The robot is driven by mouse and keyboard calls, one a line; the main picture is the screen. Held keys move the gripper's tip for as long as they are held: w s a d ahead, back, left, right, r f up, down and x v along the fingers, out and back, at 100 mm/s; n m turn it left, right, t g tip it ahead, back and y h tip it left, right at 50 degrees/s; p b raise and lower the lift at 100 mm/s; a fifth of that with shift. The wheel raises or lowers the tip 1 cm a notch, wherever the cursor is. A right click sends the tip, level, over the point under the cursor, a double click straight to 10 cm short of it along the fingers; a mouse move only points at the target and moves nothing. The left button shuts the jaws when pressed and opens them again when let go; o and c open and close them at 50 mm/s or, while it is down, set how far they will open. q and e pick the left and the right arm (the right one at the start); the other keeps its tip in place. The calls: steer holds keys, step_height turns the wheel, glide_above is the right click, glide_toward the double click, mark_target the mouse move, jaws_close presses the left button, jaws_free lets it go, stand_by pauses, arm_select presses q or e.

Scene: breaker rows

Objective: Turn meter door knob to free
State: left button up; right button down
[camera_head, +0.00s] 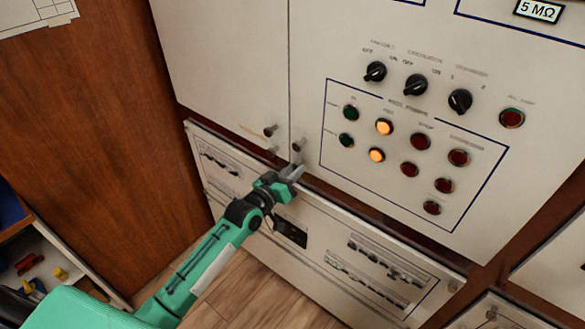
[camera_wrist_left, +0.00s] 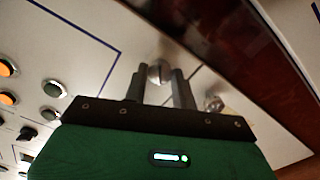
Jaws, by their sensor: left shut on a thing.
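My left gripper (camera_head: 291,173) reaches up to the lower edge of the pale cabinet front, by the seam between two door panels. In the left wrist view its two fingers (camera_wrist_left: 160,88) are shut on a small round metal knob (camera_wrist_left: 159,70) with a slot line across its face. Another metal knob (camera_wrist_left: 213,103) shows to the right of the fingers. In the head view, small knobs (camera_head: 270,130) (camera_head: 297,145) sit on both sides of the seam, just above the gripper. The gripper partly hides the held knob there. My right gripper is not in view.
The right panel carries black rotary switches (camera_head: 416,85) and several red, green and lit orange buttons (camera_head: 384,127). A lower panel (camera_head: 235,196) with slotted strips lies below the gripper. A brown wooden wall (camera_head: 110,120) and a shelf (camera_head: 70,268) stand at left.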

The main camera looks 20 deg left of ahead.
arm_select(q)
steer(key=n+p, duration=0.2)
steer(key=n, duration=0.8)
steer(key=shift+n, duration=0.3)
stand_by(0.4)
steer(key=o, duration=1)
